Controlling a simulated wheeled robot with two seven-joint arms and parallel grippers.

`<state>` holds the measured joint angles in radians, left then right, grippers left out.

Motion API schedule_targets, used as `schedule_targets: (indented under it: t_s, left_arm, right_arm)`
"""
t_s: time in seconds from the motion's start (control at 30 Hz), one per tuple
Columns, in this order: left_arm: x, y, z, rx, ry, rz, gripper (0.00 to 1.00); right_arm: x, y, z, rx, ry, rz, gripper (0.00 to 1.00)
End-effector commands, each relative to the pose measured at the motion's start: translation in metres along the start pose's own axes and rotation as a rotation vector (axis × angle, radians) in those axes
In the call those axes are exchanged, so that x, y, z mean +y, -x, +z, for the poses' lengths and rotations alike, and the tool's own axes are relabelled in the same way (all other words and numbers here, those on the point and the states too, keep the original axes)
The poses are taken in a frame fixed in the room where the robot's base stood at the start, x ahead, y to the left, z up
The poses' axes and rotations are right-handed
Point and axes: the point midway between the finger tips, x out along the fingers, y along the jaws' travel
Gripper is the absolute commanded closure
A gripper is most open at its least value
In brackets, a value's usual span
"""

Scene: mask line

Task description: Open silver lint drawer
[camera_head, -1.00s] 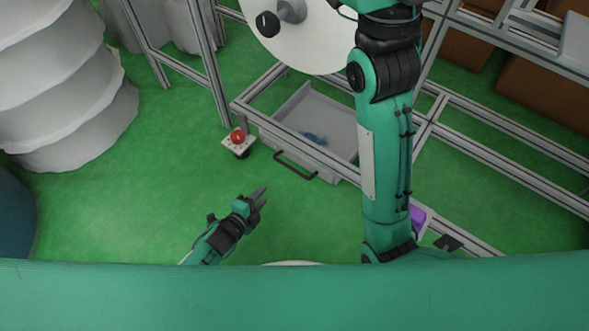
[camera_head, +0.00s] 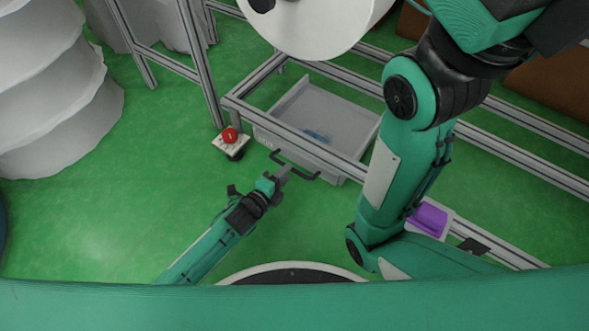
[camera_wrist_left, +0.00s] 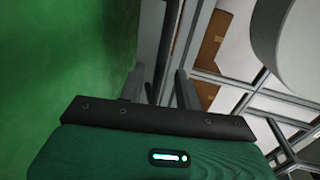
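The silver lint drawer (camera_head: 345,112) is an open-topped grey tray inside the metal frame, with a small blue item lying in it. Its black bar handle (camera_head: 305,174) is on the front. My left gripper (camera_head: 285,171) is at the left part of this handle in the head view. In the left wrist view the two fingers (camera_wrist_left: 160,88) stand apart, with a dark bar, apparently the handle, in line with the gap. I cannot tell whether they touch it. My right arm shows at the right of the head view, but its gripper is out of sight.
A red button on a pale box (camera_head: 230,136) stands just left of the drawer. Metal frame rails (camera_head: 300,134) run across the drawer front. A white roll (camera_head: 320,25) hangs above. A purple object (camera_head: 429,219) sits at lower right. Green floor is clear at left.

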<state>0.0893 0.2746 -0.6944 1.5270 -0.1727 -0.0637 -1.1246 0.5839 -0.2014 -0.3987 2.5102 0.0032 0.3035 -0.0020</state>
Motion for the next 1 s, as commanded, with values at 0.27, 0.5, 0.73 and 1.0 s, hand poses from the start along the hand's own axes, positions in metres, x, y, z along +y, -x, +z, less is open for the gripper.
schedule_targets:
  t_s: [0.27,0.5,0.73,1.0]
  left_arm:
    - [0.003,-0.044,0.000,0.000,0.000,-0.002,0.66]
    - [0.001,-0.057,0.000,0.000,0.001,0.001,0.66]
    - [0.000,-0.057,0.000,0.000,0.000,0.001,0.66]
    - [0.001,-0.057,0.000,0.000,0.000,0.003,1.00]
  right_arm:
    - [-0.005,0.019,-0.010,0.014,-0.004,0.003,0.64]
    - [-0.008,0.020,-0.012,0.018,-0.013,0.003,0.64]
    - [-0.009,0.016,-0.014,0.033,-0.019,0.006,0.64]
    - [-0.009,0.017,-0.013,0.027,-0.017,0.004,0.64]
